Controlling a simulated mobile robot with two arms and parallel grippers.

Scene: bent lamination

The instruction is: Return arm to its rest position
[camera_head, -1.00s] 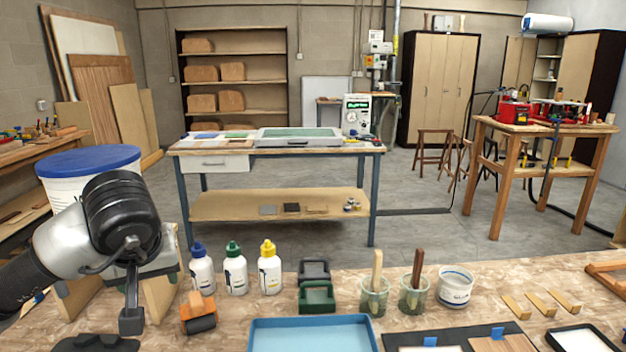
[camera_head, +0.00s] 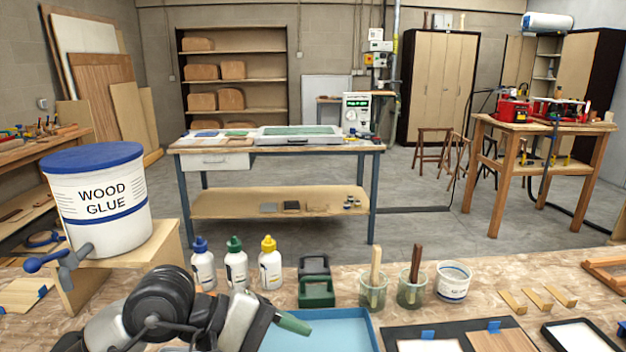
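One arm, my left, comes in at the bottom left of the head view, its dark wrist in front of the bench. Its gripper (camera_head: 238,322) is low over the bench, by the left end of the blue tray. Its fingers are seen at a steep angle, and I cannot tell whether they are open or shut. A green, handle-like piece (camera_head: 293,323) sticks out beyond it over the tray; I cannot tell whether it is held. My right gripper is not in view.
A white wood glue bucket (camera_head: 98,205) with a blue lid stands on a wooden stand at left. Three glue bottles (camera_head: 236,268), a green-and-black container (camera_head: 316,285), two brush cups (camera_head: 373,291) and a white tub (camera_head: 453,282) line the bench. A blue tray (camera_head: 345,330) lies in front.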

